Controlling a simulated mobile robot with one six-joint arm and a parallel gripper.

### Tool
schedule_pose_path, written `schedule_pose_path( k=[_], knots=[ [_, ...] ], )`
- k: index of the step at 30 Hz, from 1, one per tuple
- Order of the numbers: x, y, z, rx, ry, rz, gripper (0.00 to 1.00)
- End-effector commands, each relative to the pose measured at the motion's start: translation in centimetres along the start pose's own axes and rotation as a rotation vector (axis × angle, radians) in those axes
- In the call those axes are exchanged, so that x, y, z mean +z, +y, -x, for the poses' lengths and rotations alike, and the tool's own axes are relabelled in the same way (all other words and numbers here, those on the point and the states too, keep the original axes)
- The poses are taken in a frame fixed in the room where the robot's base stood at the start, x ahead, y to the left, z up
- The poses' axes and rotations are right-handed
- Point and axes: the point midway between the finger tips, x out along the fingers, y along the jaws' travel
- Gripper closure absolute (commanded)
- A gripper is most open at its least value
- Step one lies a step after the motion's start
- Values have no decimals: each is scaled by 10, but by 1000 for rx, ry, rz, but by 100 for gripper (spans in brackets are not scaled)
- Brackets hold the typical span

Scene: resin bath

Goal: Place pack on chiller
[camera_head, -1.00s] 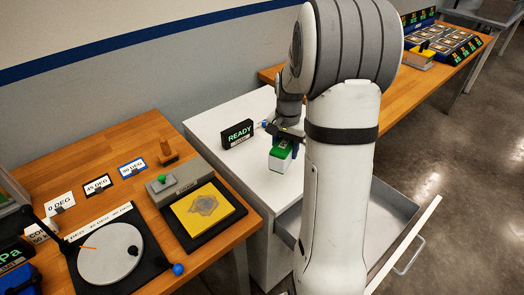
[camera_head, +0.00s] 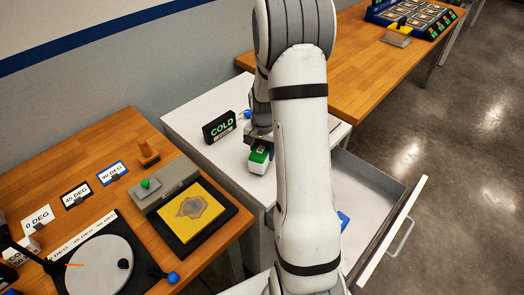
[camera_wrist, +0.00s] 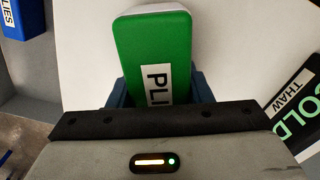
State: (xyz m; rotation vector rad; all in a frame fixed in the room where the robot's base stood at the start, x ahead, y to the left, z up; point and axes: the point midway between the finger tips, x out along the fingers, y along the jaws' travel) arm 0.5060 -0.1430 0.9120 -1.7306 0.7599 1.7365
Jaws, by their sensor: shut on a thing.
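The green pack (camera_head: 258,157) has a pale underside and a white label whose visible letters read "PLI" in the wrist view (camera_wrist: 152,45). My gripper (camera_head: 260,143) is shut on it, with one blue finger on each side (camera_wrist: 160,92). The pack is at the white top of the chiller cabinet (camera_head: 185,120), upright or nearly so; I cannot tell whether its base touches. A black display (camera_head: 221,127) on the chiller top, left of the pack, reads "COLD". My arm hides part of the chiller top.
The chiller's drawer (camera_head: 375,178) is open at the right, with a blue pack (camera_head: 343,221) inside, partly hidden by my arm. A wooden bench with a yellow plate (camera_head: 200,216) stands left. Another wooden bench (camera_head: 350,70) stands behind. White chiller top around the pack is free.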

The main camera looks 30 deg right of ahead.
Motion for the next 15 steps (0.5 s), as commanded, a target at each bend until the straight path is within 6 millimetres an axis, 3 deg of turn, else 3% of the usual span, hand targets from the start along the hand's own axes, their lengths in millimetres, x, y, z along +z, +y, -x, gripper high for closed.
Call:
schedule_pose_path(
  k=[11,12,15],
  knots=[
    [-1,0,-6,-1,2,-1,84],
    [-1,0,-6,-1,2,-1,54],
    [-1,0,-5,-1,2,-2,46]
  ],
)
